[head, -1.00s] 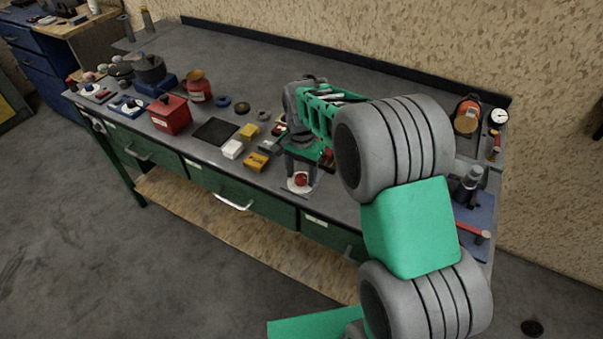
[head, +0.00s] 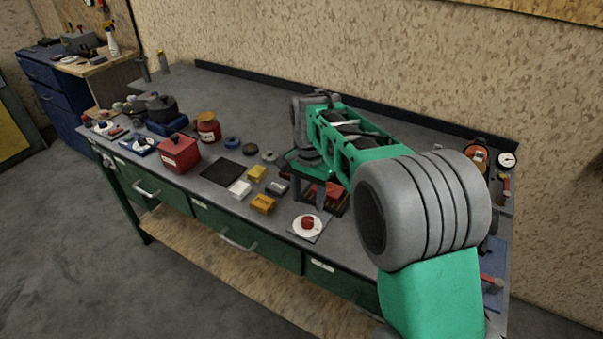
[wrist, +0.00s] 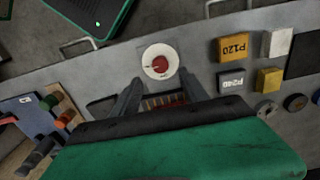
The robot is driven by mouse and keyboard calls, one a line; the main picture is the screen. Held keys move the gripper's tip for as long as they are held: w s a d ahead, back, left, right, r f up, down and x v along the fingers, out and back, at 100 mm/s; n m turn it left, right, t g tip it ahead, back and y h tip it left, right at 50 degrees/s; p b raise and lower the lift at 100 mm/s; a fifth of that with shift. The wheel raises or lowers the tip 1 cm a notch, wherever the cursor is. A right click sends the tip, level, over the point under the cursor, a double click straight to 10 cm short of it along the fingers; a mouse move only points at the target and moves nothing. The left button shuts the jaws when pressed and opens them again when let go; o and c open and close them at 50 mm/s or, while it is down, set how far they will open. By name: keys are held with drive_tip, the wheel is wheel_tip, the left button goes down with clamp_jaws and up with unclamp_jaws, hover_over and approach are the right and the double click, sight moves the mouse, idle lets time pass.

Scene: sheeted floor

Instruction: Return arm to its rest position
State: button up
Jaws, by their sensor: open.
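My gripper (head: 309,192) is open and empty above the workbench (head: 270,91). Its two fingers also show in the wrist view (wrist: 160,92), spread apart with nothing between them. A red round piece (head: 307,222) sits on a white disc (head: 298,229) near the bench's front edge. In the wrist view the red piece (wrist: 160,65) lies just beyond the fingertips, apart from them. My arm reaches over the right part of the bench and hides some of it.
A red box (head: 179,154), a dark mat (head: 221,172), and yellow blocks (head: 262,204) stand left of my gripper. A dark tray with red contents lies behind the fingers. A gauge (head: 507,160) and tools are at the far right. The bench's back middle is clear.

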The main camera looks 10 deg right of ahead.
drive_tip(key=shift+n, duration=0.5)
drive_tip(key=shift+w+n, duration=0.5)
drive_tip(key=shift+n, duration=0.4)
drive_tip(key=s+f+n, duration=0.1)
drive_tip(key=f, duration=0.1)
drive_tip(key=s+f+n, duration=0.2)
drive_tip(key=s+f, duration=0.1)
drive_tip(key=shift+d+f, duration=0.15)
drive_tip(key=shift+f, duration=0.15)
drive_tip(key=s+d+r+n, duration=0.1)
drive_tip(key=s+d+n, duration=0.2)
drive_tip(key=s, duration=1.4)
wheel_tip(320, 180, up, 7)
drive_tip(key=d+t, duration=0.1)
drive_tip(key=t, duration=0.2)
drive_tip(key=shift+w+d+m, duration=0.15)
drive_tip(key=shift+d+m, duration=0.15)
drive_tip(key=shift+m, duration=0.1)
drive_tip(key=shift+c, duration=0.2)
